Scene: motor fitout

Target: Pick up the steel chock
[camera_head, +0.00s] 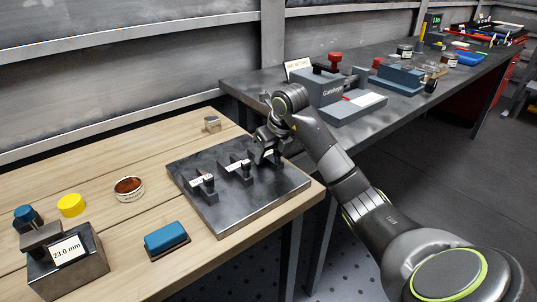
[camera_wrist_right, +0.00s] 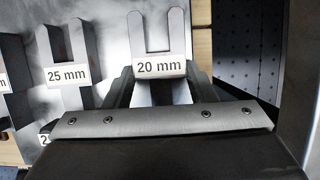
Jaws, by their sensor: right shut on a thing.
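My right gripper (camera_head: 267,148) is at the far right end of the dark steel plate (camera_head: 240,217) on the wooden bench. In the right wrist view its fingers (camera_wrist_right: 162,92) are shut on the sides of a grey steel fork-shaped piece labelled 20 mm (camera_wrist_right: 160,66). Its two prongs point up in that picture; its lower part is hidden by the gripper. A similar piece labelled 25 mm (camera_wrist_right: 66,75) stands beside it. No thing in view is marked as a chock; a small grey metal block (camera_head: 212,123) sits at the back of the bench. My left gripper is not in view.
On the bench are a blue block (camera_head: 167,238), a round reddish-brown dish (camera_head: 129,188), a yellow cap (camera_head: 71,205) and a device reading 23.0 mm (camera_head: 67,262). A dark workbench with a grey vise-like fixture (camera_head: 318,86) adjoins at the right. Bare wood lies left of the plate.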

